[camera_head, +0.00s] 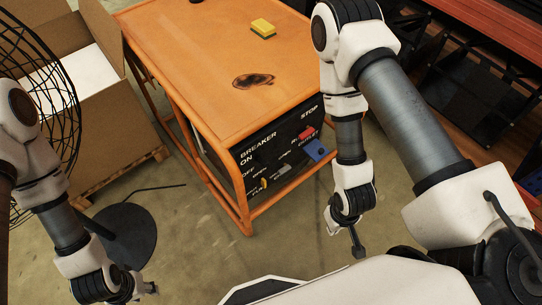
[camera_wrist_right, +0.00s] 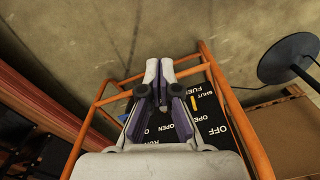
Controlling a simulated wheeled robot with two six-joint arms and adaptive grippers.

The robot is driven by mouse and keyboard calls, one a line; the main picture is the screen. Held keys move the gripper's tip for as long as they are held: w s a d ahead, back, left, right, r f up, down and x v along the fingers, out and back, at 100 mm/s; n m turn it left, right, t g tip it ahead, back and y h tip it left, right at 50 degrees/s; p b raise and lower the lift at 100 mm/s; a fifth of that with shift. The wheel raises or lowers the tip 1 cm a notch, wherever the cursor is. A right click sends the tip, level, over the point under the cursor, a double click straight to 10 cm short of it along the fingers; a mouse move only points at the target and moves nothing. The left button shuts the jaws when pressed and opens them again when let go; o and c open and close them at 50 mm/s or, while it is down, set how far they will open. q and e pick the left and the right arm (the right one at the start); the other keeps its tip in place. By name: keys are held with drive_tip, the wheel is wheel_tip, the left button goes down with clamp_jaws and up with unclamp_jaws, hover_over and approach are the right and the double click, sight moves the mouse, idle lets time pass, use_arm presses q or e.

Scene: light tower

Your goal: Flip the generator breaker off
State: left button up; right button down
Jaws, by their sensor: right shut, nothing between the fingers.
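The generator (camera_head: 205,95) is an orange frame with a flat orange top and a black control panel (camera_head: 255,150) on its near side. The panel carries the words BREAKER, ON, OFF and STOP. I cannot make out the breaker lever or its position. A small yellow part (camera_head: 264,184) sits low on the panel near the fuel label; it also shows in the right wrist view (camera_wrist_right: 194,103). My right gripper (camera_head: 358,250) is shut and empty, in front of the panel and to its right; its fingers (camera_wrist_right: 160,66) fill the wrist view's middle. My left gripper (camera_head: 148,289) is low at left, its opening unclear.
A red part (camera_head: 306,132) and a blue part (camera_head: 317,150) sit at the panel's right. A yellow sponge-like block (camera_head: 263,28) lies on the generator top. A black fan (camera_head: 125,235) and cardboard boxes (camera_head: 110,125) stand at left, shelving (camera_head: 470,90) at right. Floor before the panel is clear.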

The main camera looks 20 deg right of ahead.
drive_tip(key=w+a+r+n+t+y+b, duration=0.1)
drive_tip(key=w+a+r+t+b, duration=0.15)
drive_tip(key=w, duration=0.45)
drive_tip(key=w+a+r+n+t+y+b, duration=0.1)
drive_tip(key=w+a+r+n+t+b, duration=0.2)
drive_tip(key=w, duration=0.4)
drive_tip(key=w+a+r+t+y+b, duration=0.2)
drive_tip(key=w+t+b, duration=0.2)
drive_tip(key=w, duration=0.3)
hover_over(268, 165)
drive_tip(key=w, duration=0.2)
drive_tip(key=f, duration=0.4)
drive_tip(key=a+f, duration=0.1)
drive_tip(key=f, duration=0.1)
drive_tip(key=shift+s+f+b, duration=0.15)
drive_tip(key=shift+f+b, duration=0.05)
drive_tip(key=shift+b, duration=0.2)
drive_tip(key=f, duration=0.1)
drive_tip(key=s, duration=0.1)
drive_tip(key=f, duration=0.1)
drive_tip(key=shift+s+d+f+h, duration=0.25)
drive_tip(key=shift+d+f+h, duration=0.05)
drive_tip(key=shift+d, duration=0.05)
drive_tip(key=shift+s+d+f, duration=0.1)
drive_tip(key=shift+s+f, duration=0.05)
drive_tip(key=shift+f, duration=0.2)
